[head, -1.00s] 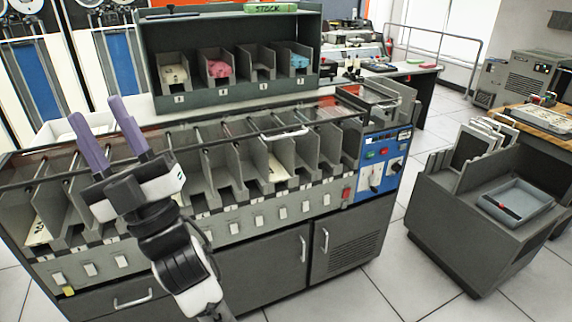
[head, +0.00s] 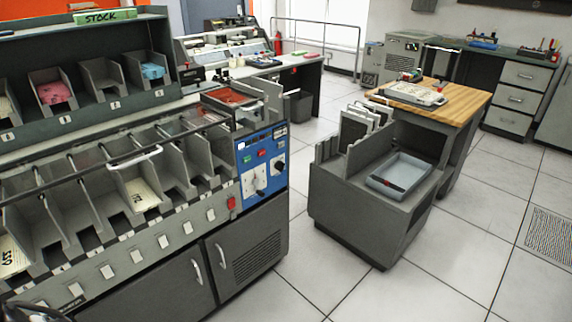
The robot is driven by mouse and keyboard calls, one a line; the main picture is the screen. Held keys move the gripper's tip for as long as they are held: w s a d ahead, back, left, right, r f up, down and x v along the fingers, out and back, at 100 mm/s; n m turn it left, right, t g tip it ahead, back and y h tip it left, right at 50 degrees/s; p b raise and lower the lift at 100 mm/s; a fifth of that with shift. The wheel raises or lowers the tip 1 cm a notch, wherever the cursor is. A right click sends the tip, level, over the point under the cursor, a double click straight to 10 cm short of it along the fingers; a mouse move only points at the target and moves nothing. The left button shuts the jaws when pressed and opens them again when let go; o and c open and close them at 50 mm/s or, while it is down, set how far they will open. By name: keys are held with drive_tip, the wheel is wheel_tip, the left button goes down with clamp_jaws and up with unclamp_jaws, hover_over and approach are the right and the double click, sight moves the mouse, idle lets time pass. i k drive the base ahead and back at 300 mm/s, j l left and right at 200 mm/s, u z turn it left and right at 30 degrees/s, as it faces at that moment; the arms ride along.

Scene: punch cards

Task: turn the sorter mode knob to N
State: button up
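The card sorter (head: 150,240) stands at the left in the head view, with a blue control panel (head: 262,150) on its right end. The panel has a black knob (head: 279,167) at its right side and a white dial plate (head: 250,184) with a small dark dial at its lower left. A green button (head: 247,160) and a red button (head: 262,153) sit above them. The lettering is too small to read, so I cannot tell which control is the mode knob or where it points.
A grey cart (head: 350,215) with a shallow tray (head: 401,172) stands right of the sorter, with a strip of white tiled floor between. A wooden-topped table (head: 455,100) is behind it. Floor at the front right is clear.

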sight(280, 166)
drive_tip(key=i+l+u, duration=0.1)
drive_tip(key=l, duration=0.4)
drive_tip(key=i+l+u, duration=0.15)
drive_tip(key=i+l, duration=0.15)
drive_tip(key=l, duration=0.25)
drive_tip(key=i+l+u, duration=0.1)
drive_tip(key=l, duration=0.45)
drive_tip(key=i+l+u, duration=0.1)
drive_tip(key=l, duration=0.45)
drive_tip(key=i+l+u, duration=0.15)
drive_tip(key=l, duration=0.4)
drive_tip(key=i+l+u, duration=0.1)
drive_tip(key=l, duration=0.5)
drive_tip(key=i+l+u, duration=0.1)
drive_tip(key=l, duration=0.5)
drive_tip(key=i+j, duration=0.15)
drive_tip(key=i, duration=0.4)
